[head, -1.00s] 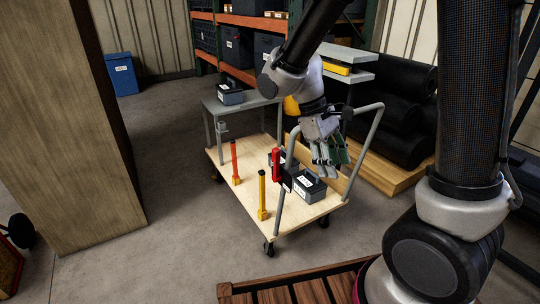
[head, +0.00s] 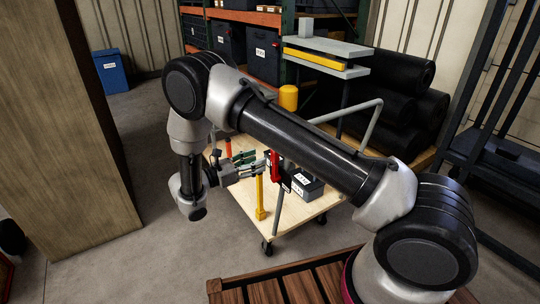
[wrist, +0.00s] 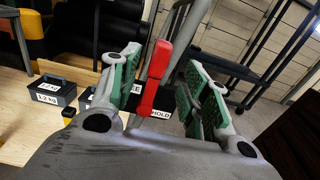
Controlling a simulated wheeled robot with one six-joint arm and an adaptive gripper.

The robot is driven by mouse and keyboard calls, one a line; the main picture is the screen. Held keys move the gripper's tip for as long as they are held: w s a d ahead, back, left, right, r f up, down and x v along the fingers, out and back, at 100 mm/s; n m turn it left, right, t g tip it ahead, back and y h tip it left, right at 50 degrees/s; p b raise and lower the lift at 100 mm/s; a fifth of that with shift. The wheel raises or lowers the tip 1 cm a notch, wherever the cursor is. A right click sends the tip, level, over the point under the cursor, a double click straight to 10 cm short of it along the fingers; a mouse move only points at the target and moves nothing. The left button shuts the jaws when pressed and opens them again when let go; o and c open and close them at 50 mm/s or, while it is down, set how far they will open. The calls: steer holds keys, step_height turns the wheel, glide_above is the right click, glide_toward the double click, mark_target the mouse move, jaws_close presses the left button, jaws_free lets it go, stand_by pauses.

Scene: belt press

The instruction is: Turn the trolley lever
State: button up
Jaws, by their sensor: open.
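The red trolley lever (head: 275,166) stands about upright on a dark mount on the trolley's grey tube frame. In the wrist view the lever (wrist: 157,75) shows between my two green-padded fingers, with a gap on either side. Behind it is a black plate with white lettering; "HOLD" (wrist: 159,112) is readable and the rest is partly hidden. My gripper (head: 260,160) is open and comes at the lever from the left in the head view. The trolley's pale wooden deck (head: 297,222) is partly hidden by my arm.
A yellow post (head: 260,198) and an orange-red post (head: 228,147) stand on the deck close to my gripper. A grey labelled box (head: 308,188) sits right of the lever. A tall wooden block (head: 60,130) is at left, a slatted wooden platform (head: 290,290) in front.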

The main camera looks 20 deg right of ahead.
steer(key=x, duration=0.7)
steer(key=shift+d, duration=0.1)
jaws_close()
